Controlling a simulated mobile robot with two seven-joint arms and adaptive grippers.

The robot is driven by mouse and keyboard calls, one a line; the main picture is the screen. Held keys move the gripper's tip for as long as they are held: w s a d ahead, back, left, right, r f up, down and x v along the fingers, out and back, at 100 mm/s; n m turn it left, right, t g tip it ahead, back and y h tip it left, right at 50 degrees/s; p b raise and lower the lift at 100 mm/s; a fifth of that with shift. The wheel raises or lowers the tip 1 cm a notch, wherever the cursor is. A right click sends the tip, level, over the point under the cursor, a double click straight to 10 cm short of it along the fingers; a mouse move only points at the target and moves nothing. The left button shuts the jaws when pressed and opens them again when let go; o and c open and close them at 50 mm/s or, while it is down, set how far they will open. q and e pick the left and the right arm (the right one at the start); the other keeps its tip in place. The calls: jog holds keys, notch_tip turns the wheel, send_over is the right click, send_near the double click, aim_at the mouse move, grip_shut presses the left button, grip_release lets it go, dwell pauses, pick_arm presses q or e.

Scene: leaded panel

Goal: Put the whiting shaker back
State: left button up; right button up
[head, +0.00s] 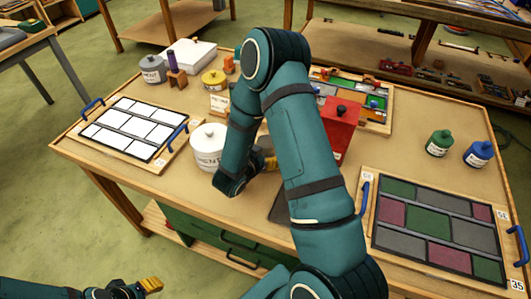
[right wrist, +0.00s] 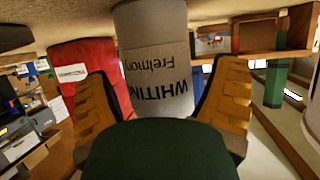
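The whiting shaker (right wrist: 160,70) is a pale cylinder with a grey band and black "WHITING" lettering, upside down in the right wrist view. My right gripper (right wrist: 168,95) is open, one finger on either side of the shaker, with a visible gap on both sides. In the head view my right gripper (head: 266,152) is mostly hidden behind my arm, low over the middle of the table, and I cannot make out the shaker there. My left gripper (head: 150,285) is at the lower left, off the table; its finger gap is unclear.
A pale glass panel (head: 130,128) lies left, a coloured panel (head: 430,222) right. Green (head: 439,144) and blue (head: 479,154) jars stand right.

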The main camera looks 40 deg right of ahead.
jog(key=shift+r, duration=0.1)
jog(key=shift+a+r, duration=0.15)
jog(key=p+v, duration=0.1)
jog(key=v, duration=1)
jog(key=shift+s+a+r, duration=0.15)
jog(key=shift+s+a, duration=0.1)
jog(key=shift+a, duration=0.05)
